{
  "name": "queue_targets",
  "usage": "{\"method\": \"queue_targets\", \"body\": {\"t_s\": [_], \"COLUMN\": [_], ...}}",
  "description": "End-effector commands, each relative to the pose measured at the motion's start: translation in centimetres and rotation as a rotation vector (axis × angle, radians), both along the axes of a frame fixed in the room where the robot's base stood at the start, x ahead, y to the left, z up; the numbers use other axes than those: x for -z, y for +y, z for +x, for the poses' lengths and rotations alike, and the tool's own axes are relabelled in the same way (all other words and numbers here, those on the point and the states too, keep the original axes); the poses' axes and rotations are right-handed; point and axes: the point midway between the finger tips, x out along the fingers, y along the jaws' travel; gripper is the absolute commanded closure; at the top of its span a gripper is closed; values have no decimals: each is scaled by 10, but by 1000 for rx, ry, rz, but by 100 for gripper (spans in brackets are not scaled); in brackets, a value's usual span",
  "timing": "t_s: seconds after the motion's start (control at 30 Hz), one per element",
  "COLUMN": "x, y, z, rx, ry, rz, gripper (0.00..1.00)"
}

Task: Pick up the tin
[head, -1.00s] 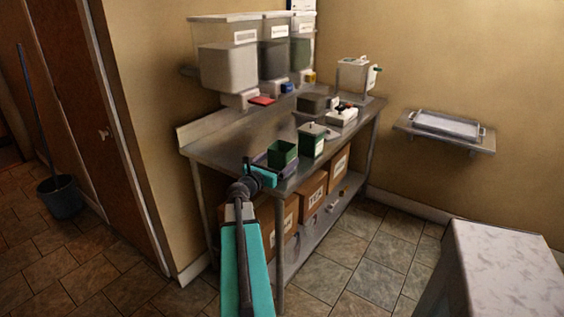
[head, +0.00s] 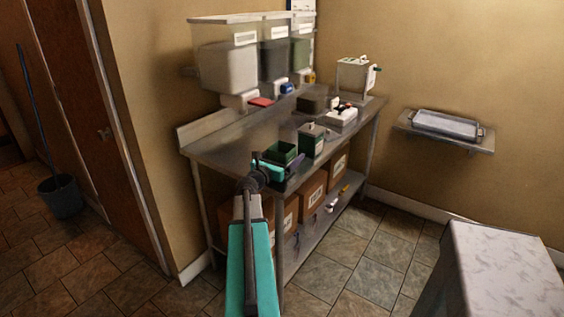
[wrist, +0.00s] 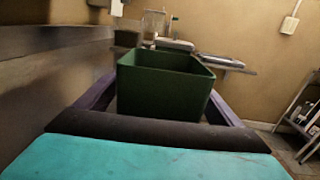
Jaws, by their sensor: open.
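The tin (head: 283,148) is a dark green, open-topped square box standing upright near the front edge of the steel bench. It fills the middle of the wrist view (wrist: 165,88). My gripper (head: 279,162) is open at the tin. In the wrist view its purple fingers (wrist: 162,106) lie along the left and right sides of the tin. I cannot tell whether they touch it. The tin's lower part is hidden by my gripper.
The steel bench (head: 222,151) also holds a green lidded container (head: 312,140) just right of the tin and a white device (head: 343,116) behind it. Wall dispensers (head: 226,67) hang above. Cardboard boxes (head: 313,189) stand on the lower shelf. A marble-topped block (head: 505,265) is at front right.

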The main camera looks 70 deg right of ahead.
Motion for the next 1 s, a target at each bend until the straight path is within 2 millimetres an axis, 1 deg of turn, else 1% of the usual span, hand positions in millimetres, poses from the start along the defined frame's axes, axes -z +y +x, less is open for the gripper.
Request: {"method": "queue_targets", "body": {"t_s": [0.03, 0.2, 0.77, 0.8, 0.87, 1.0], "x": [0, 0, 0, 0, 0, 0], "y": [-6, -13, -13, -13, -13, -13], "z": [0, -3, -2, -2, -2, -2], "rx": [1, 1, 0, 0, -1, -1], "ry": [0, 0, 0, 0, 0, 0], "rz": [0, 0, 0, 0, 0, 0], "gripper": [12, 12, 12, 15, 25, 49]}}
